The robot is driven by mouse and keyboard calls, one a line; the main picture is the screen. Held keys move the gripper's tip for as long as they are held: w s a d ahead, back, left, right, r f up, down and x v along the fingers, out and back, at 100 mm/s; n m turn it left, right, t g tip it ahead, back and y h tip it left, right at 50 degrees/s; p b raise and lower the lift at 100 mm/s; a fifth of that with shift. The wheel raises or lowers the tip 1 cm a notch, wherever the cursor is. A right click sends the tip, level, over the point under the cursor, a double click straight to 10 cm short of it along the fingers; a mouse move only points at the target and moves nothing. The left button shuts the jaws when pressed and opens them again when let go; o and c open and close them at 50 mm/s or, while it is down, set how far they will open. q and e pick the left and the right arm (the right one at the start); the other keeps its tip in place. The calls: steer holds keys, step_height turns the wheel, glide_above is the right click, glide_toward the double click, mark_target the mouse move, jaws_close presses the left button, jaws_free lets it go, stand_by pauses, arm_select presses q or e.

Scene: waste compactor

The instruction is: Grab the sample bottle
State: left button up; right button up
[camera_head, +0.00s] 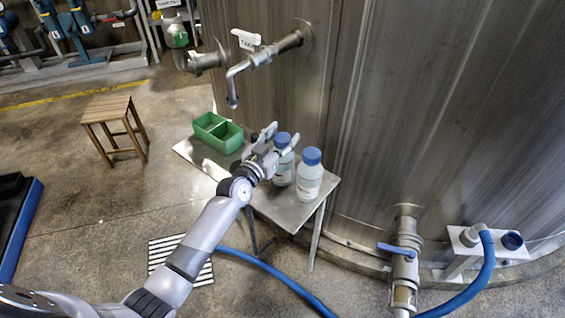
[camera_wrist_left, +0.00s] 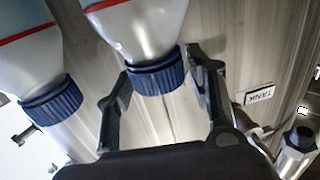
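Two white sample bottles with blue caps stand upright on a small metal table (camera_head: 283,211) in the head view. One bottle (camera_head: 282,174) is at the back left, the other (camera_head: 309,183) at the front right. My left gripper (camera_head: 281,139) is open at the upper part of the back left bottle. In the left wrist view, the gripper (camera_wrist_left: 160,90) has its fingers on either side of that bottle's blue cap (camera_wrist_left: 156,75), with a visible gap on the right-finger side. The second bottle (camera_wrist_left: 40,70) shows to the left, outside the fingers. My right gripper is not in view.
A green divided tray (camera_head: 217,133) sits at the table's left end. A large metal tank (camera_head: 420,110) stands close behind, with a bent tap (camera_head: 238,85) above the table. A blue hose (camera_head: 280,280) lies on the floor and a wooden stool (camera_head: 112,120) stands left.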

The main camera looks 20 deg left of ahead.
arm_select(q)
jaws_close()
stand_by(0.4)
steer(key=shift+r, duration=0.1)
stand_by(0.3)
